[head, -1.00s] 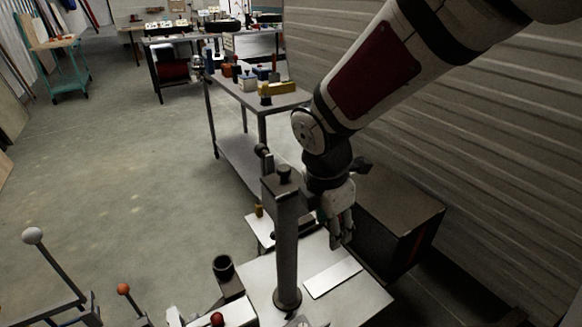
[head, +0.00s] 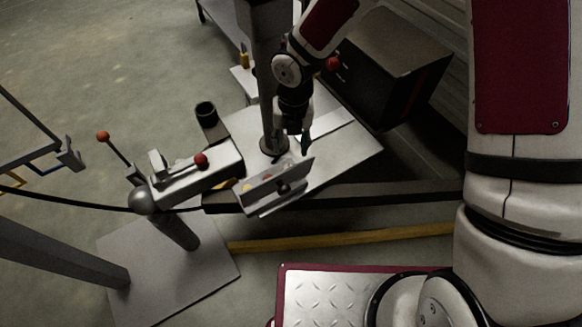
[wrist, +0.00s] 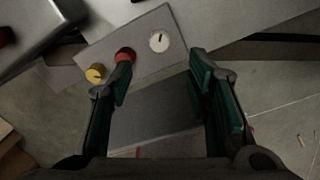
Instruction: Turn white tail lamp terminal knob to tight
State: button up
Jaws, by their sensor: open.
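The white knob (wrist: 159,41) is round and pale with a short dark mark on its face. It sits on a grey panel (wrist: 183,63) beside a red knob (wrist: 125,55) and a yellow knob (wrist: 96,73). In the wrist view my gripper (wrist: 161,67) is open and empty, and the white knob shows beyond the gap between its fingertips, apart from both. In the head view my gripper (head: 293,138) hangs over the light plate, just behind the small grey panel (head: 272,197). The white knob is hard to make out there.
A thick post (head: 270,80) stands just left of my gripper. A dark box (head: 385,70) is behind it to the right. A coupler with a red ball (head: 201,159) lies to the left of the panel. A dark bar (head: 380,193) runs in front.

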aim_at(289, 166)
jog(key=f+b, duration=0.1)
jog(key=f, duration=0.2)
jog(key=f+b, duration=0.1)
jog(key=f, duration=0.3)
jog(key=f+b, duration=0.2)
jog(key=f, duration=0.1)
jog(key=shift+a+f, duration=0.15)
jog(key=shift+a, duration=0.1)
grip_shut()
